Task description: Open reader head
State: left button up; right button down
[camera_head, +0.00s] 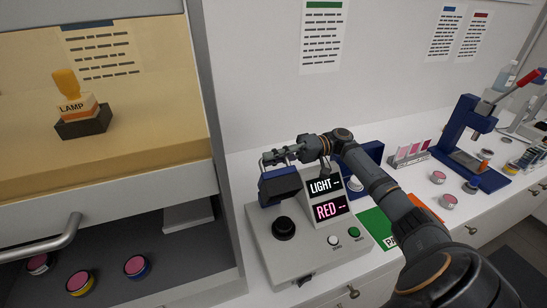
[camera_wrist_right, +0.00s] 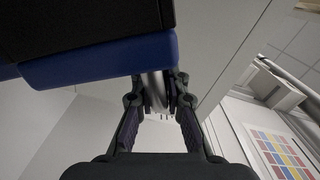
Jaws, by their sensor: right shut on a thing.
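The reader (camera_head: 300,255) is a grey box on the white counter, with a display showing "LIGHT --" and "RED --". A round black port (camera_head: 284,228) is on its top. The reader head (camera_head: 281,188) is a dark blue and black block raised at the reader's back, clear of the port. My right gripper (camera_head: 272,158) is at the head's top edge, shut on what looks like its pale metal handle. In the right wrist view, the fingers (camera_wrist_right: 160,100) close around this pale bar (camera_wrist_right: 155,88) beside the blue head (camera_wrist_right: 110,60). My left gripper is out of view.
A blue press (camera_head: 465,140), swatch rack (camera_head: 412,155) and more jars (camera_head: 438,177) stand to the right. My right arm crosses over the counter.

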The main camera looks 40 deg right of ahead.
dwell(0.3)
jog(key=shift+w+d+b, duration=0.1)
jog(key=shift+w+b, duration=0.25)
jog(key=w+m+b, duration=0.1)
jog(key=w, duration=0.1)
jog(key=w+d+m+b, duration=0.1)
jog(key=m, duration=0.1)
jog(key=shift+w+r, duration=0.1)
jog(key=shift+w, duration=0.25)
jog(key=c, duration=1.4)
grip_release()
jog(key=shift+s, duration=0.1)
jog(key=shift+o, duration=0.2)
